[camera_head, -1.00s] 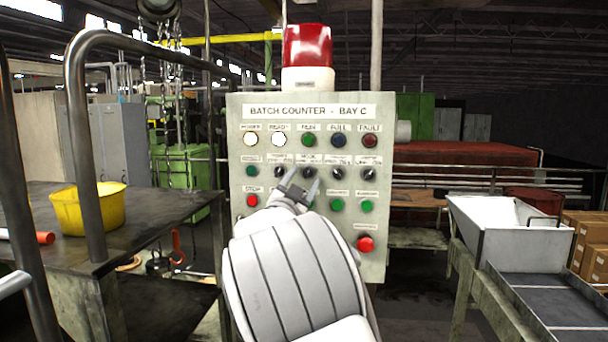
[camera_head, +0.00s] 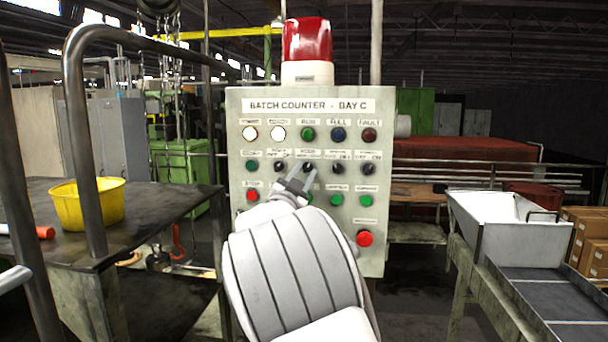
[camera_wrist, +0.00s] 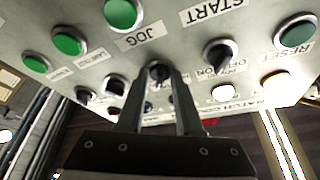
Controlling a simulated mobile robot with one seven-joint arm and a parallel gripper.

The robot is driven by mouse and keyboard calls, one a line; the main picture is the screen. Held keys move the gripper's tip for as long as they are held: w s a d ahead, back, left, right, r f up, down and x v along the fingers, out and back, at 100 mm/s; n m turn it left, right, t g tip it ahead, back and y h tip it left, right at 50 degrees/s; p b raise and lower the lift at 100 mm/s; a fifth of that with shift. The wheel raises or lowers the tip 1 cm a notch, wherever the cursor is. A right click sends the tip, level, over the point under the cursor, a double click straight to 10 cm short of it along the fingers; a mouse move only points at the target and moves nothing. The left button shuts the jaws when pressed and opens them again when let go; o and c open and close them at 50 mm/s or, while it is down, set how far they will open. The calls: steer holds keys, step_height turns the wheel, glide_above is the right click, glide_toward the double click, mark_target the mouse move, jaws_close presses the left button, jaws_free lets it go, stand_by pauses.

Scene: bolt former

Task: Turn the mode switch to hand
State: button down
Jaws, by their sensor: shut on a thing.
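The mode switch is a small black rotary knob (camera_head: 309,167) in the middle of the panel's switch row, under a label that seems to read MODE. My gripper (camera_head: 304,172) reaches up to it from below. In the wrist view, which looks at the panel upside down, the knob (camera_wrist: 158,71) sits between the tips of my gripper (camera_wrist: 160,78). The jaws are shut on it. The fingers hide part of the knob, and I cannot tell which position it points to.
The control panel (camera_head: 240,225) carries other black knobs, lamps and push buttons close around my gripper, including a red button (camera_head: 365,239) at lower right. A workbench (camera_head: 150,215) with a yellow bucket (camera_head: 87,205) stands left. A white chute (camera_head: 505,235) stands right.

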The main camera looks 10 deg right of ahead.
steer(key=shift+f+n+b, duration=0.15)
steer(key=shift+n+b, duration=0.15)
steer(key=shift+d+f+n+t+y+b, duration=0.1)
steer(key=shift+n+t+y+b, duration=0.35)
steer(key=shift+n+b, duration=0.25)
steer(key=n+y+b, duration=0.1)
steer(key=n, duration=0.1)
steer(key=n+t+y+b, duration=0.1)
steer(key=n+b, duration=0.1)
steer(key=n, duration=0.1)
steer(key=shift+s+d+f, duration=0.1)
steer(key=shift+d, duration=0.05)
steer(key=n+y+b, duration=0.1)
steer(key=n, duration=0.2)
steer(key=n+t+y+b, duration=0.1)
steer(key=n+y+b, duration=0.1)
steer(key=n, duration=0.1)
steer(key=shift+d+b, duration=0.2)
steer(key=shift+b, duration=0.1)
steer(key=shift+s+r+n+y+b, duration=0.15)
steer(key=shift+n+y+b, duration=0.3)
steer(key=shift+n+y, duration=0.45)
steer(key=shift+w+r+n+y+b, duration=0.15)
steer(key=shift+n+y+b, duration=0.3)
steer(key=shift+n, duration=0.75)
steer(key=shift+s, duration=0.1)
steer(key=c, duration=0.6)
jaws_free()
steer(key=shift+o, duration=0.2)
